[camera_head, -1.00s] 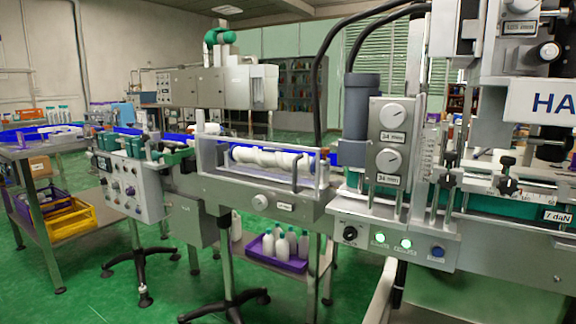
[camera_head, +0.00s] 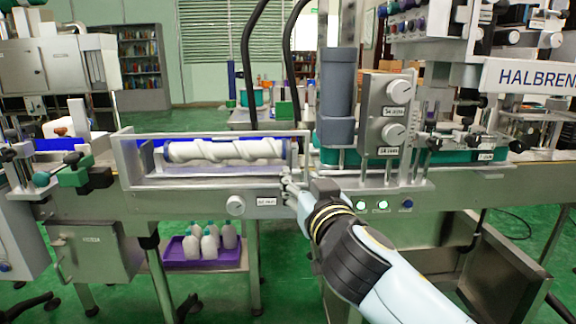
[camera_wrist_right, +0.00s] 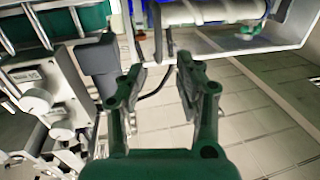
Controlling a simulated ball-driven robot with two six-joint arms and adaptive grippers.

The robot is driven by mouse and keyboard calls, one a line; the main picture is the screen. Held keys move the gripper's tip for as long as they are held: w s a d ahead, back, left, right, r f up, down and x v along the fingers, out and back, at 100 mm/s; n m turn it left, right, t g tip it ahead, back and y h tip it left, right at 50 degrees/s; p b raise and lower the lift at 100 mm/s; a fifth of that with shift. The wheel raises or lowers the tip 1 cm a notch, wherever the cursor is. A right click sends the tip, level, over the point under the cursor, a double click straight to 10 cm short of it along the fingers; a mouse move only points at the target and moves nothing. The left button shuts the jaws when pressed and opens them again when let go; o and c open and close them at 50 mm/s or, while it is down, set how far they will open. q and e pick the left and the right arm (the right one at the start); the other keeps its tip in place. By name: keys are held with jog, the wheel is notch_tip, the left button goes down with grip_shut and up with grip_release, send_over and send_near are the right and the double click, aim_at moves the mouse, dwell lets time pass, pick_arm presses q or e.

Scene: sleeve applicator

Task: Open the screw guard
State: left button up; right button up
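The screw guard (camera_head: 128,170) is a pale clear-sided frame around the white spiral screw (camera_head: 225,151), on the front of the machine, and looks closed. The screw also shows at the top of the right wrist view (camera_wrist_right: 205,12), with a guard edge (camera_wrist_right: 245,50) below it. My right gripper (camera_head: 288,186) is at the guard's lower right corner. In the right wrist view my right gripper (camera_wrist_right: 160,78) has its two fingers apart, with a thin dark bar (camera_wrist_right: 158,35) just beyond the gap. Whether the fingers touch it I cannot tell. My left gripper is not in view.
A grey panel with two dials (camera_head: 390,125) and a dark grey motor (camera_head: 338,100) stand just right of the guard. A purple tray (camera_head: 200,250) with white bottles is underneath. Green floor is open in front.

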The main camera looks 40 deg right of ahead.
aim_at(290, 165)
jog(key=p+x, duration=0.1)
jog(key=x, duration=0.8)
jog(key=shift+w+d+f, duration=0.15)
jog(key=shift+w+d, duration=0.05)
jog(key=shift+w, duration=0.05)
jog(key=shift+c, duration=0.3)
grip_shut()
